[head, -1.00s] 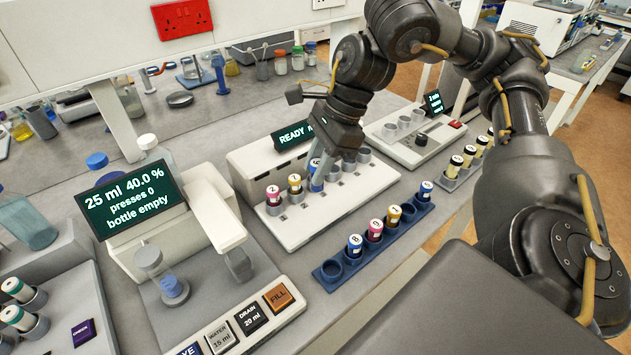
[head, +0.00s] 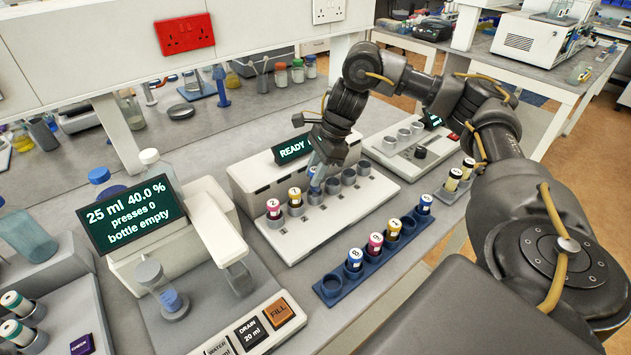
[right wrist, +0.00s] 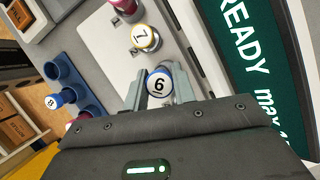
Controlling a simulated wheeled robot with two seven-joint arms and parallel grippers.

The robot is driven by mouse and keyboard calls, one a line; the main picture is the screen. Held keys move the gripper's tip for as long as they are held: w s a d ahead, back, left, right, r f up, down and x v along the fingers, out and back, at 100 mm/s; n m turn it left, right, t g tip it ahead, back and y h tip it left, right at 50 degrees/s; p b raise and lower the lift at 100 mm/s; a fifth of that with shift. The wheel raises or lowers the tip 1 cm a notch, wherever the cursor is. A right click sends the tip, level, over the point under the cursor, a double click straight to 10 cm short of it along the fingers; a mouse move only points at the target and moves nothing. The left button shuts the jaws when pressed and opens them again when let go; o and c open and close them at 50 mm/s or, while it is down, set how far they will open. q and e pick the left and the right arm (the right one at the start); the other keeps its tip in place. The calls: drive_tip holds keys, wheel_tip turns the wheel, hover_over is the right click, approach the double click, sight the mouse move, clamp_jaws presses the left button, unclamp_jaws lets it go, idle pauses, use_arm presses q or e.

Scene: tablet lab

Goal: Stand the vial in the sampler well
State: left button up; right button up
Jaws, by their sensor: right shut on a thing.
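The sampler (head: 318,222) is a white unit with a row of grey wells and a "READY" display. A red-capped vial (head: 273,206) and a yellow-capped vial (head: 295,196) stand in its first two wells. My right gripper (head: 317,172) is over the third well, shut on a blue-banded vial (right wrist: 159,82) with a white numbered top, which reads as 6 or 9. The held vial looks upright at the third well; my fingers partly hide it in the head view, and I cannot tell whether it touches the well's bottom. My left gripper is not in view.
Empty sampler wells (head: 348,177) continue to the right. A dark blue rack (head: 341,297) in front holds several capped vials, with an empty slot at its near left end. A dispenser with a screen (head: 131,216) stands left. Another white unit (head: 396,162) stands right.

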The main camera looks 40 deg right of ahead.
sight(311, 189)
drive_tip(key=shift+w+f, duration=0.15)
drive_tip(key=shift+f, duration=0.1)
wheel_tip(311, 189, down, 2)
drive_tip(key=shift+d, duration=0.1)
drive_tip(key=shift+f+p, duration=0.3)
drive_tip(key=shift+f, duration=0.05)
drive_tip(key=shift+w+f, duration=0.1)
drive_tip(key=shift+f, duration=0.15)
drive_tip(key=shift+f, duration=0.2)
drive_tip(key=o, duration=1)
